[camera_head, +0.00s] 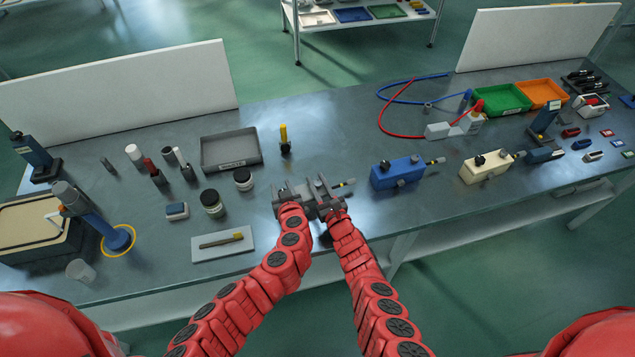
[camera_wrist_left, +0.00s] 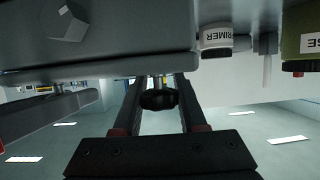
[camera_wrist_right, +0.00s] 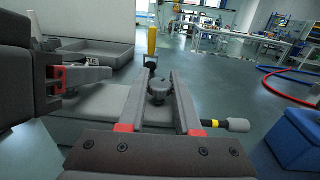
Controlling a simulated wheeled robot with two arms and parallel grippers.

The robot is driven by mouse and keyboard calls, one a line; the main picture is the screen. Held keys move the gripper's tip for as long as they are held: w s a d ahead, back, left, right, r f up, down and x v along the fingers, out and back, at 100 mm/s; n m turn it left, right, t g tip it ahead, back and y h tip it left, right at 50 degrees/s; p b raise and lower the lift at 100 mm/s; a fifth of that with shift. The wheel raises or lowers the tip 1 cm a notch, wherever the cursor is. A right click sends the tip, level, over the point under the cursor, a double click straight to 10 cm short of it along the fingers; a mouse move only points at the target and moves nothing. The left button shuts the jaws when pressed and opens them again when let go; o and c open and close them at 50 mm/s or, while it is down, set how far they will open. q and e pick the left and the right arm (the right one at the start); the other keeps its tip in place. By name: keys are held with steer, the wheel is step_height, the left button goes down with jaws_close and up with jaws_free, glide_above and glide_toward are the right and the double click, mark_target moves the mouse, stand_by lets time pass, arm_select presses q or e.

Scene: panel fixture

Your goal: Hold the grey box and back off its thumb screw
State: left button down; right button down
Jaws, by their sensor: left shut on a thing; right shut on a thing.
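The grey box (camera_head: 312,208) is at the bench's front edge, largely hidden by my grippers. A rod with a yellow band (camera_wrist_right: 214,124) sticks out of its right end. The dark lobed thumb screw (camera_wrist_right: 158,88) stands on top, between the fingers of my right gripper (camera_wrist_right: 160,82), which is shut on it. My right gripper also shows in the head view (camera_head: 328,192).
A blue box (camera_head: 397,172) and a cream box (camera_head: 486,167) stand to the right. A grey tray (camera_head: 230,165), dark-lidded jars (camera_head: 211,201) and a white plate with a tool (camera_head: 222,257) are to the left.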

steer(key=shift+a, duration=0.1)
steer(key=c, duration=0.6)
jaws_free()
